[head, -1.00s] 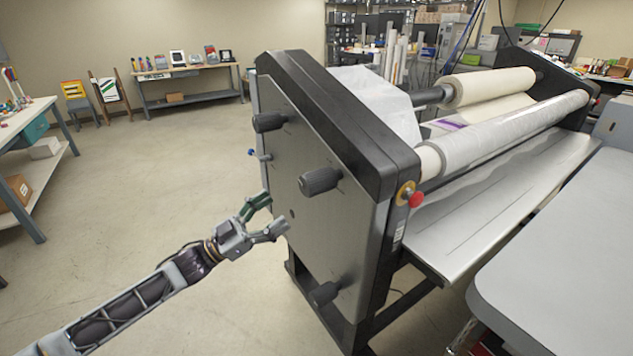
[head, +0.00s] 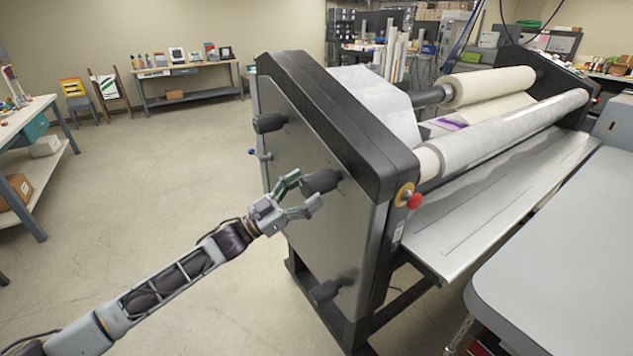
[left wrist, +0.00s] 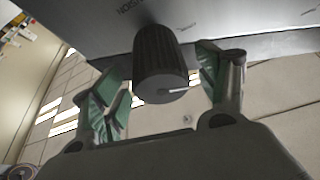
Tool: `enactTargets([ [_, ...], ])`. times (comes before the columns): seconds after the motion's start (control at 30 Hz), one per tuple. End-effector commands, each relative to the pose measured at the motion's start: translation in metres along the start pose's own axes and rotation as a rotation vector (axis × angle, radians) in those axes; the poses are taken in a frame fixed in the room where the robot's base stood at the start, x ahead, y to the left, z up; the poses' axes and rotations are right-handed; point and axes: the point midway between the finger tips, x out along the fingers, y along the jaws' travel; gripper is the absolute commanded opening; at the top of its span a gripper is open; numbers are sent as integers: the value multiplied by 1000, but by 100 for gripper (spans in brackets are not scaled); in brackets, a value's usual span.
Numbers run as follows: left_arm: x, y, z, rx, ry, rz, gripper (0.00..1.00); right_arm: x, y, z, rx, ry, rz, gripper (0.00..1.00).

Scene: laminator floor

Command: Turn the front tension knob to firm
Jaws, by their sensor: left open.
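The laminator's side panel (head: 325,235) carries several black knobs. The front knob (head: 321,181) is the one nearest the red button; in the left wrist view the ribbed black knob (left wrist: 160,62) has a white pointer line on its end face. My left gripper (head: 300,196) is open at that knob. In the left wrist view its open fingers (left wrist: 165,95) stand on either side of the knob, with gaps showing. Markings on the panel near the knob are too small to read fully. My right gripper is not in view.
A red button (head: 414,201) is on the front corner. A grey table (head: 560,260) stands at right. Floor at left is clear.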

Motion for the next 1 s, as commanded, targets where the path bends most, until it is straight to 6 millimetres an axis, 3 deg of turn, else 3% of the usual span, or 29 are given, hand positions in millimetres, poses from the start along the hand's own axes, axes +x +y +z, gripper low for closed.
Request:
enactTargets([
  [0.4,34,0,0,0,0,0,74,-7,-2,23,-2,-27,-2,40],
  [0.77,37,0,0,0,0,0,74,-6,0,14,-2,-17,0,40],
  [1.0,37,0,0,0,0,0,47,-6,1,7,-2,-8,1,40],
])
